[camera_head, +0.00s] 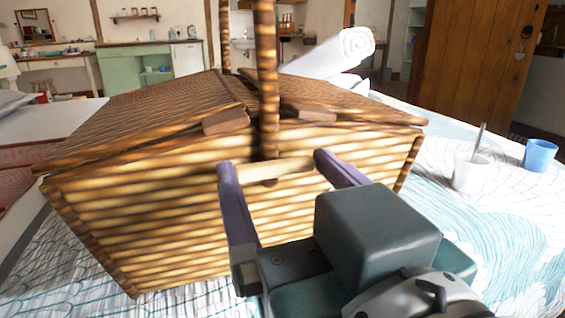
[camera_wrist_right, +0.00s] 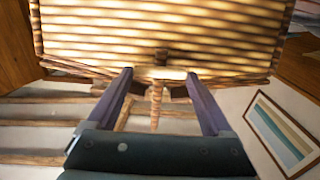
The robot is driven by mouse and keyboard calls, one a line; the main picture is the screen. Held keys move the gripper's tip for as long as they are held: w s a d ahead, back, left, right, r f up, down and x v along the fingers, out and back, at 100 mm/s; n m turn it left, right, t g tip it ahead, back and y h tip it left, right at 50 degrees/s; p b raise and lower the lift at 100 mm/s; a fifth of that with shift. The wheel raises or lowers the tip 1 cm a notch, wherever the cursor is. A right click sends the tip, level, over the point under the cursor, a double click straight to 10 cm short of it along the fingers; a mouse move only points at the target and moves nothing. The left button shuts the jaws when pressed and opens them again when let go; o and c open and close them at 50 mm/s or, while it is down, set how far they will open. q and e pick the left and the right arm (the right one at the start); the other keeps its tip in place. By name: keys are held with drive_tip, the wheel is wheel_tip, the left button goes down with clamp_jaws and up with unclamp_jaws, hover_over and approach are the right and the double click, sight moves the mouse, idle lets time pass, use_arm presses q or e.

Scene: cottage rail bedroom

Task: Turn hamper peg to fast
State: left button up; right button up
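The wicker hamper (camera_head: 180,215) stands on the bed, lid flaps down, a tall handle (camera_head: 268,75) rising from its middle. A pale wooden peg (camera_head: 275,171) lies roughly level across the hamper's near face, below the rim at the foot of the handle. My right gripper (camera_head: 274,167) is at the peg, its purple fingers spread wide, one beside each end. The peg (camera_wrist_right: 160,73) also shows between the fingertips in the right wrist view. I cannot tell whether the fingers touch it. My left gripper is not in view.
A white mug (camera_head: 470,172) with a spoon in it and a blue cup (camera_head: 539,155) stand on the bed right of the hamper. A rolled white item (camera_head: 335,52) lies behind the hamper. The patterned bedcover (camera_head: 510,225) is clear at the right front.

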drive_tip(key=c, duration=0.7)
drive_tip(key=n, duration=0.1)
drive_tip(key=n+p, duration=0.1)
drive_tip(key=shift+r+n, duration=0.2)
drive_tip(key=shift+n, duration=0.1)
drive_tip(key=n+p, duration=0.1)
drive_tip(key=n, duration=0.2)
drive_tip(key=shift+a+f, duration=0.1)
drive_tip(key=shift+f, duration=0.05)
drive_tip(key=o, duration=1.1)
drive_tip(key=shift+o, duration=0.2)
drive_tip(key=shift+s, duration=0.2)
